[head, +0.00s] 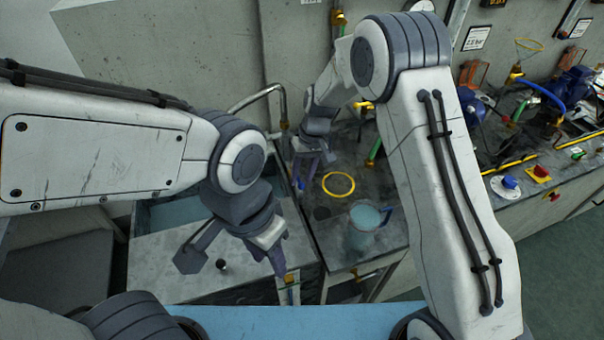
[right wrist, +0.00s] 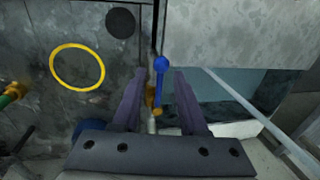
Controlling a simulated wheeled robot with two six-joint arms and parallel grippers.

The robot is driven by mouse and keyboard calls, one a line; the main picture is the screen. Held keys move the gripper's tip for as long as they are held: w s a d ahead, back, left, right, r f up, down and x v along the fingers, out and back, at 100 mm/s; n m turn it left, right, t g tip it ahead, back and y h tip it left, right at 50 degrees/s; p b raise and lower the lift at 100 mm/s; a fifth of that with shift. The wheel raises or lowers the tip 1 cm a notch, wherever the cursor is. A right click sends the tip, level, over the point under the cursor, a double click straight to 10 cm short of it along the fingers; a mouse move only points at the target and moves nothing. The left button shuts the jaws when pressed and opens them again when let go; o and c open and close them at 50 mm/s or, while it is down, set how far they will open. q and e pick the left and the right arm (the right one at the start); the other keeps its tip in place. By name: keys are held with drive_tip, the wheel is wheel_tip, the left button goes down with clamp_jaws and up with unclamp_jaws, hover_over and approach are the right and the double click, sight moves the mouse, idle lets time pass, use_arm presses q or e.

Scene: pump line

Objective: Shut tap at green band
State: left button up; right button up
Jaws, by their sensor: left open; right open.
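A green band (head: 374,151) shows on a pipe behind my right arm in the head view. In the right wrist view a green piece with brass (right wrist: 12,94) is at the left edge. A tap with a blue lever (right wrist: 160,70) and brass body stands between the fingers of my right gripper (right wrist: 158,88), which is open. I cannot tell whether the fingers touch it, and no green band shows on it. In the head view my right gripper (head: 303,178) is over the bench by the sink. My left gripper (head: 277,262) is open, low over the counter's front edge.
A yellow ring (head: 339,184) is marked on the dark bench (head: 330,235). A jug of pale blue liquid (head: 365,224) stands near the front edge. Blue pumps (head: 572,88) and pipes crowd the right. A curved metal spout (head: 262,97) stands behind the sink.

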drive_tip(key=shift+c, duration=0.3)
clamp_jaws()
idle(1.1)
